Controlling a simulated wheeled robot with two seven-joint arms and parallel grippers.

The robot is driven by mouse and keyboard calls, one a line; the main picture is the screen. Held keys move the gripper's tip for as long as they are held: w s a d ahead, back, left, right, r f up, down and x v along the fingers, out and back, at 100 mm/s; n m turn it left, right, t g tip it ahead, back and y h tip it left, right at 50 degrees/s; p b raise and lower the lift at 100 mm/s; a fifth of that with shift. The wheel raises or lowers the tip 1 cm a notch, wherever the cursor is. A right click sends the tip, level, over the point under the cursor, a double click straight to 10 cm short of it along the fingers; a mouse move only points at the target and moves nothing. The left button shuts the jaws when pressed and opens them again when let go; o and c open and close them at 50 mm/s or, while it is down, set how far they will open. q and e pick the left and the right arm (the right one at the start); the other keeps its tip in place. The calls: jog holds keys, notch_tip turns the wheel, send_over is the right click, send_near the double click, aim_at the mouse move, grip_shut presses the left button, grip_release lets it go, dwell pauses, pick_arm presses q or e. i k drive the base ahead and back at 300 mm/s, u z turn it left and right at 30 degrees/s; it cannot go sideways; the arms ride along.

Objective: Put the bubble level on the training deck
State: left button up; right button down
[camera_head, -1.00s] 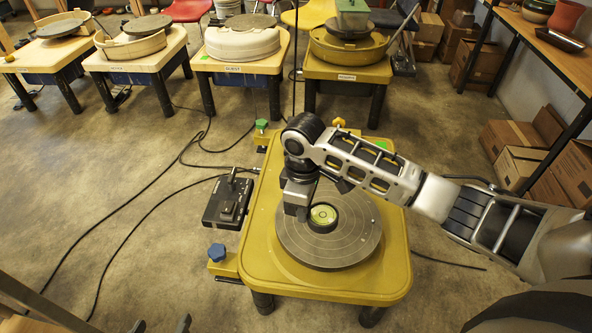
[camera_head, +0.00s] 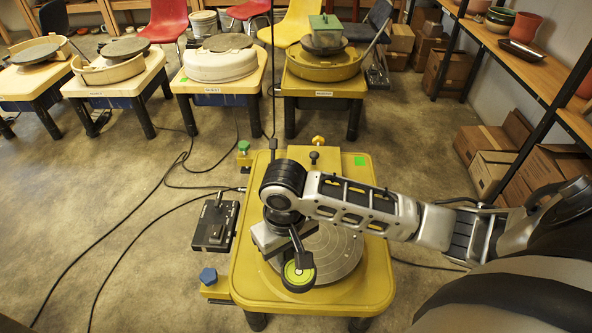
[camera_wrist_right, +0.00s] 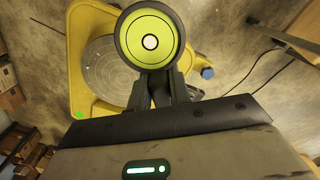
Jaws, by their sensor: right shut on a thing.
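The bubble level (camera_head: 298,272), a round black-rimmed disc with a lime-green face, is held in my right gripper (camera_head: 292,243). It is in front of the near yellow wheel's grey disc (camera_head: 340,248) and looks raised above it. In the right wrist view the bubble level (camera_wrist_right: 150,42) faces the camera between the fingers (camera_wrist_right: 158,90), with the yellow wheel beyond. I cannot tell from the labels which deck is the training deck; a row of wheels with grey discs stands behind, one with a yellow base (camera_head: 325,68). My left gripper is out of view.
A black pedal box (camera_head: 215,222) with cables lies left of the near wheel. Green (camera_head: 243,147) and blue (camera_head: 208,276) knobs stick out at its left. A green box (camera_head: 324,22) sits on the back yellow wheel. Shelving (camera_head: 520,50) and cartons line the right. Open floor lies between.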

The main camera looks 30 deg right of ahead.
aim_at(357, 176)
jog(key=u, duration=2.25)
jog(key=k, duration=1.85)
jog(key=u, duration=2.35)
jog(key=k, duration=1.65)
jog(key=u, duration=0.8)
jog(key=k, duration=0.2)
jog(key=z, duration=2.75)
